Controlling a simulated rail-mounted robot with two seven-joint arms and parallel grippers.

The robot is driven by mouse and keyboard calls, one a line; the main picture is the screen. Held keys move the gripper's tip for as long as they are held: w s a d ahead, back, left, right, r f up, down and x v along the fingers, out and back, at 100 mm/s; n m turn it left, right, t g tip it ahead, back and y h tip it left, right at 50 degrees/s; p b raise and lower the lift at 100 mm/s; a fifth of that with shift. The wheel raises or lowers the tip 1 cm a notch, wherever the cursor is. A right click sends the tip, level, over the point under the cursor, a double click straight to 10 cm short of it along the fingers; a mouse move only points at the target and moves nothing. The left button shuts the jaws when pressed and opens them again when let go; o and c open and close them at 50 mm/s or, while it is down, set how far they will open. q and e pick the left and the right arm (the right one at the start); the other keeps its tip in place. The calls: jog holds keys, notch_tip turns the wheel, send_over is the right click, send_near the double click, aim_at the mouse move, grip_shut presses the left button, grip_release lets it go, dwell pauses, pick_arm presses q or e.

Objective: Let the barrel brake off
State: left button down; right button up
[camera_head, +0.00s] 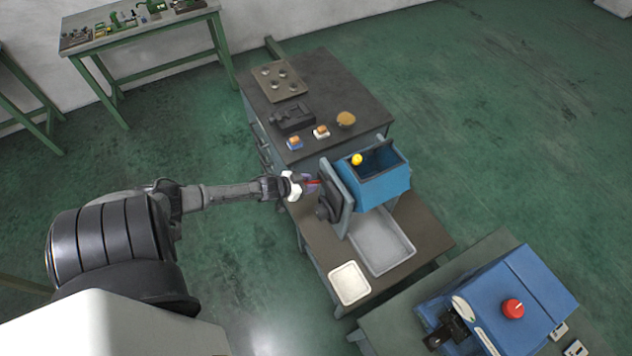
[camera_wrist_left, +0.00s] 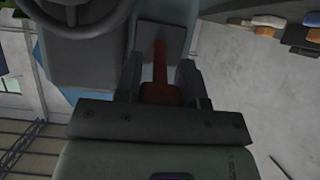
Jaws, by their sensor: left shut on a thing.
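A blue tumbling-barrel machine (camera_head: 383,187) with an open top stands on the bench, with a grey side panel (camera_head: 341,203) on its left. A dark handwheel shows on that side and in the left wrist view (camera_wrist_left: 88,28). The red brake lever (camera_wrist_left: 160,62) stands against a grey plate, between the fingers of my left gripper (camera_wrist_left: 161,85). In the head view my left gripper (camera_head: 309,185) reaches in from the left to the machine's side and is shut on the red lever. The lever's lower end is hidden between the fingers. My right gripper is out of view.
A grey tray (camera_head: 382,247) lies below the machine, beside a cream tray (camera_head: 349,284). Small blocks, a dark fixture (camera_head: 293,119) and a plate with round parts (camera_head: 281,84) lie behind. Another blue machine (camera_head: 505,300) stands front right. Floor left of the bench is clear.

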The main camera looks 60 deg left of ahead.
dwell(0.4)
pick_arm(q)
jog(key=c, duration=0.7)
grip_release()
jog(key=shift+s+r, duration=0.2)
jog(key=shift+s, duration=0.2)
jog(key=v, duration=1.3)
jog(key=shift+w, duration=0.1)
